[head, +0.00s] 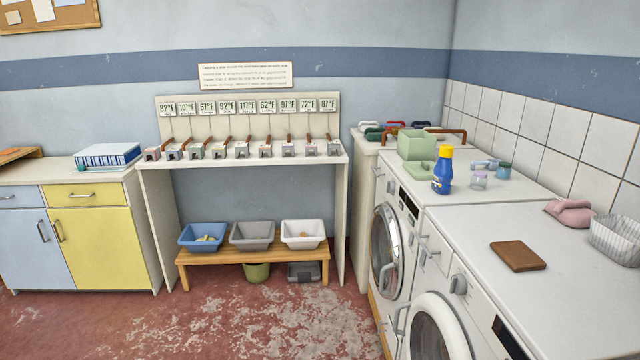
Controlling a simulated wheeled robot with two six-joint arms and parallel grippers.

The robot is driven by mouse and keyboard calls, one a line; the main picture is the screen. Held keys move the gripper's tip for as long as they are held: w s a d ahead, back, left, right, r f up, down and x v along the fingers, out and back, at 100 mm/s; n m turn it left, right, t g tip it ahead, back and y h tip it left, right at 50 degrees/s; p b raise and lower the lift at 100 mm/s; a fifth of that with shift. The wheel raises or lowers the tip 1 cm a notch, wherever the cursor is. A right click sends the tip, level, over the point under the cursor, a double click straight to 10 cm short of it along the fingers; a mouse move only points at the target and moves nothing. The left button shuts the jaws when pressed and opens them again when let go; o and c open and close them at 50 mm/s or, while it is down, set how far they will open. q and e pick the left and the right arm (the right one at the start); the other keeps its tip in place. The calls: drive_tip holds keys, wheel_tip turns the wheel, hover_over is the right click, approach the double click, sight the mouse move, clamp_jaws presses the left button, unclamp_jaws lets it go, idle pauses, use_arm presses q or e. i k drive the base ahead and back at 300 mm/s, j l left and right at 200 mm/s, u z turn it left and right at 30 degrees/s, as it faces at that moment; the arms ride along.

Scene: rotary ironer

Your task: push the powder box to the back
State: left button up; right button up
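No box in the head view carries a label I can read as powder. A pale green box (416,146) stands upright on the top of the far washing machine (470,205), near its far end. A flat green piece (421,168) lies just in front of it. A blue and white box (108,155) lies on the left counter (60,174). I cannot tell which of these is the powder box. Neither of my grippers is in view.
A blue bottle with a yellow cap (442,172) stands close in front of the green box. Small jars (479,180) are right of it. A brown flat item (518,256) lies on the near machine top (560,290). Tubs (252,235) sit on a low bench.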

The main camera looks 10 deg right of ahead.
sight(413, 145)
drive_tip(key=i+j+z, duration=0.2)
drive_tip(key=i+z, duration=0.15)
drive_tip(key=i+j+z, duration=0.35)
drive_tip(key=i, duration=0.15)
drive_tip(key=i+j+z, duration=0.35)
drive_tip(key=i+j, duration=0.2)
drive_tip(key=i+j+z, duration=0.35)
drive_tip(key=i+j, duration=0.15)
drive_tip(key=i+j+z, duration=0.35)
drive_tip(key=j, duration=0.25)
drive_tip(key=i, duration=0.1)
